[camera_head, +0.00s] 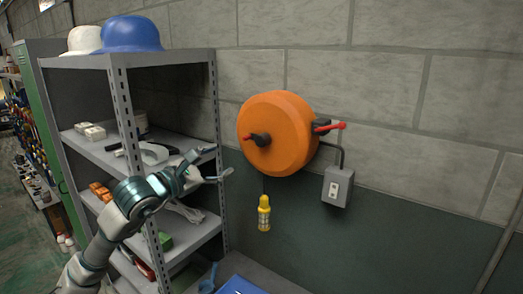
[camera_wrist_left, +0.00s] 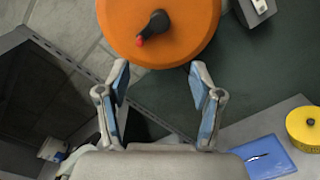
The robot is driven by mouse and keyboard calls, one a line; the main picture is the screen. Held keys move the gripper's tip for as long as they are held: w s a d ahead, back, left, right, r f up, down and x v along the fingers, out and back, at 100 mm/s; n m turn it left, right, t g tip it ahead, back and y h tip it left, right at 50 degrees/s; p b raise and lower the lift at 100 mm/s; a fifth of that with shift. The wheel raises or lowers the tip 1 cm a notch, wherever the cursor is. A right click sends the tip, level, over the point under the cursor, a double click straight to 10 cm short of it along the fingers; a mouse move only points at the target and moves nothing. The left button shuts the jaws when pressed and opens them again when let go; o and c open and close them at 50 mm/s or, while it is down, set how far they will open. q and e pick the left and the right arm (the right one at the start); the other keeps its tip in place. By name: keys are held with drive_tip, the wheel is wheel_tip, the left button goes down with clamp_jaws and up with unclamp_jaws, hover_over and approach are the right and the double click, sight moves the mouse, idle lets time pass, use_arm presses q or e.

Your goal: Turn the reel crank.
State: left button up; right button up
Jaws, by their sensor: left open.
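An orange round reel (camera_head: 278,134) is mounted on the block wall. Its crank (camera_head: 260,139), a dark hub with a red-tipped handle, is on the front face. The reel (camera_wrist_left: 190,40) and the crank (camera_wrist_left: 154,26) also show in the left wrist view, beyond the fingers. My left gripper (camera_head: 208,168) is open and empty, left of the reel and a little lower, in front of the shelf. In the left wrist view its two blue-padded fingers (camera_wrist_left: 160,82) are apart, with nothing between them. They appear clear of the reel. My right gripper is not in view.
A grey metal shelf (camera_head: 124,103) stands left of the reel, with blue and white helmets on top. A red lever (camera_head: 330,127) sticks out at the reel's right. A yellow fitting (camera_head: 264,213) hangs below, and a grey outlet box (camera_head: 338,186) is at lower right.

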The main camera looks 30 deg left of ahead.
sight(259, 142)
use_arm(q)
drive_tip(key=w+p, duration=0.1)
drive_tip(key=w, duration=0.4)
drive_tip(key=w+d+p, duration=0.1)
drive_tip(key=w, duration=0.4)
drive_tip(key=w+p, duration=0.1)
drive_tip(key=w, duration=0.4)
drive_tip(key=shift+w+d+r, duration=0.15)
drive_tip(key=shift+w+d, duration=0.05)
drive_tip(key=shift+d, duration=0.2)
drive_tip(key=shift+w+p, duration=0.35)
drive_tip(key=shift+w, duration=0.2)
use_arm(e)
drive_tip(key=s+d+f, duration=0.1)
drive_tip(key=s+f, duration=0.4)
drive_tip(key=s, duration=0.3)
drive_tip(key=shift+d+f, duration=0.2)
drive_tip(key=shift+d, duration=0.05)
use_arm(q)
drive_tip(key=shift+s, duration=0.1)
drive_tip(key=c, duration=1.1)
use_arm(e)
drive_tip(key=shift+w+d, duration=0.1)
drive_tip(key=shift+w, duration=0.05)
